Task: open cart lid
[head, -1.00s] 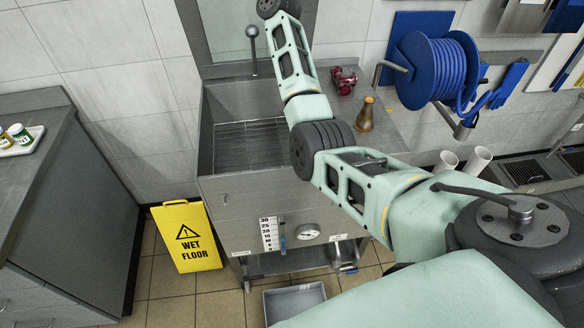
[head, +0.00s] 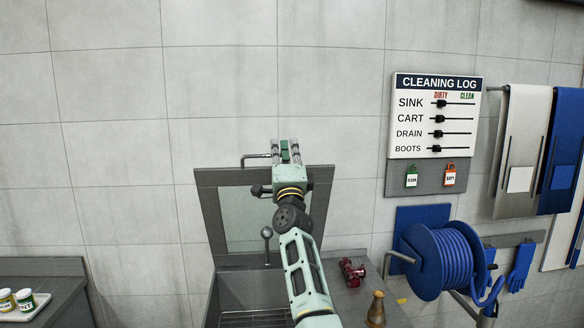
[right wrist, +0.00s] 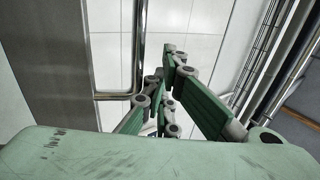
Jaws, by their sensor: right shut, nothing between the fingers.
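The cart lid (head: 207,200) is a grey-framed panel with a pale middle. In the head view it stands upright at the back of the grey sink-like cart. A bent metal handle (head: 247,156) sticks out at its top left. My right gripper (head: 290,148) is by the lid's top edge, just right of the handle; it is shut and empty. The arm hides part of the lid. In the right wrist view, the green fingers (right wrist: 162,70) show beside a metal bar (right wrist: 138,45); I cannot tell whether they touch it. My left gripper is not in view.
A blue hose reel (head: 438,262) and a cleaning log board (head: 435,118) are at right on the wall. A red valve fitting (head: 352,272) and brown bottle (head: 376,308) stand right of the basin. A counter with jars (head: 25,300) is at lower left.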

